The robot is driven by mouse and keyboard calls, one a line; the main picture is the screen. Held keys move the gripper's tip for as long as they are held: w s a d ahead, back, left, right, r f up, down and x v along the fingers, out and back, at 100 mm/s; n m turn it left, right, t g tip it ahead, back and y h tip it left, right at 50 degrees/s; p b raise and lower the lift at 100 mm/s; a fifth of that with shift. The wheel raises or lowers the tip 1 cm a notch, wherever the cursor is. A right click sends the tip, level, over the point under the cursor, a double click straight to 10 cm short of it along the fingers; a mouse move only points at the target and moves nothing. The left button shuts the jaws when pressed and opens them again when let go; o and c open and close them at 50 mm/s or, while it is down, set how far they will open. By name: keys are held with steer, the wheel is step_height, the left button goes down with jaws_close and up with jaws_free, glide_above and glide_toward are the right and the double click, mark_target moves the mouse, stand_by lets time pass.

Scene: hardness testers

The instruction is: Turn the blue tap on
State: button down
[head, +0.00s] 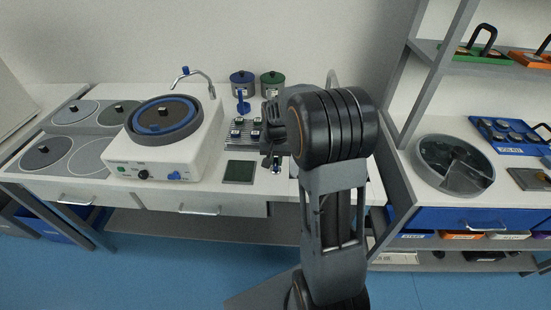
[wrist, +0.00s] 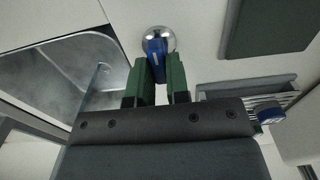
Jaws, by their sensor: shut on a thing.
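The blue tap (wrist: 155,47) is a small blue lever on a round chrome base on the white worktop, near the top middle of the wrist view. My gripper (wrist: 158,62) has its two green fingers on either side of the blue lever and is shut on it. The fingers hide part of the lever. In the head view, my arm reaches over the worktop and the gripper is partly hidden, with a small blue bit (head: 276,167) showing below it.
A metal basin (wrist: 60,70) lies to the left in the wrist view. A dark green pad (head: 239,172) lies beside the gripper. The polishing machine (head: 160,135) with its own spout stands left. A rack of samples (head: 236,145) and two lidded pots (head: 243,84) stand behind.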

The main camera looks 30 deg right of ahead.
mark_target(276, 160)
stand_by(0.4)
steer(key=c, duration=1.1)
jaws_free()
steer(key=shift+r, duration=0.1)
step_height(276, 160, up, 14)
steer(key=p, duration=0.1)
steer(key=shift+f, duration=0.2)
